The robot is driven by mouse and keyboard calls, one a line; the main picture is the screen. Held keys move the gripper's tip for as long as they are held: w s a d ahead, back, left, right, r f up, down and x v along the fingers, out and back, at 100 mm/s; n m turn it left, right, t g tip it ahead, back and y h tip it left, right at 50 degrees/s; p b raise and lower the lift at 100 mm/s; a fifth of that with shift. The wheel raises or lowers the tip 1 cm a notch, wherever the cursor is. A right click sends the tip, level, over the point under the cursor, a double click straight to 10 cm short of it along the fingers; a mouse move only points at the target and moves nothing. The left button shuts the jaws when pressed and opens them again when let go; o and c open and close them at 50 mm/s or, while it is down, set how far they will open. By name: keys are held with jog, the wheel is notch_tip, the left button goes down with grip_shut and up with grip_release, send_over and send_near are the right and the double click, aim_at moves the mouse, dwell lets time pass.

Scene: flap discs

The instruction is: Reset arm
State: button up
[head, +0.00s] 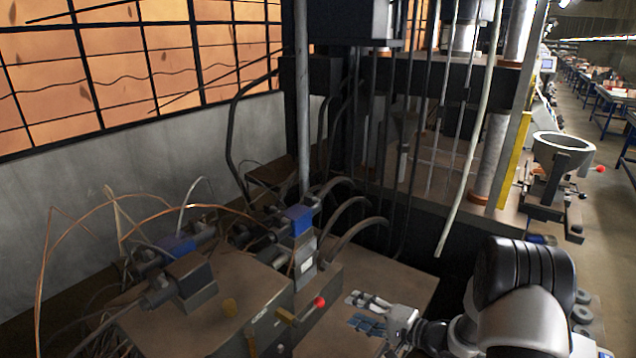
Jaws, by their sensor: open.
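My gripper (366,311) is in the lower middle of the head view, at the end of my grey and black arm. Its two fingers point left and stand apart, with nothing seen between them. It is over or in front of a brown flat surface (405,280), beside the machine block with the red knob (319,302). I cannot tell its height above that surface. No flap disc can be made out for certain.
Hydraulic valves with blue parts (301,219) and loose cables stand left of my gripper. A large press (440,130) with steel columns rises behind. Right of my arm are dark round pieces (582,314) and a grey bowl-like fixture (563,150). An aisle runs along the far right.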

jog(key=d+r+n+t+h+b, duration=0.1)
jog(key=d+r+n+h+b, duration=0.1)
jog(key=d+r+h, duration=0.35)
jog(key=d+r+n+h+b, duration=0.25)
jog(key=r+h, duration=0.35)
jog(key=r, duration=0.4)
jog(key=s+r+g+h+b, duration=0.1)
jog(key=s+r+g+h, duration=0.15)
jog(key=s, duration=1.35)
jog(key=s+a+f+n+g+y, duration=0.1)
jog(key=s+a, duration=0.1)
jog(key=s, duration=0.4)
jog(key=s+a+f+n+g+b, duration=0.1)
jog(key=s+a+n, duration=0.1)
jog(key=s, duration=0.5)
jog(key=s+a+f+n+g+y+b, duration=0.1)
jog(key=s+a+n+g, duration=0.1)
jog(key=s, duration=0.4)
jog(key=shift+s+a+f+y, duration=0.25)
jog(key=shift+a+f+y, duration=0.05)
jog(key=shift+a, duration=0.2)
jog(key=shift+w, duration=0.1)
jog(key=shift+c, duration=0.3)
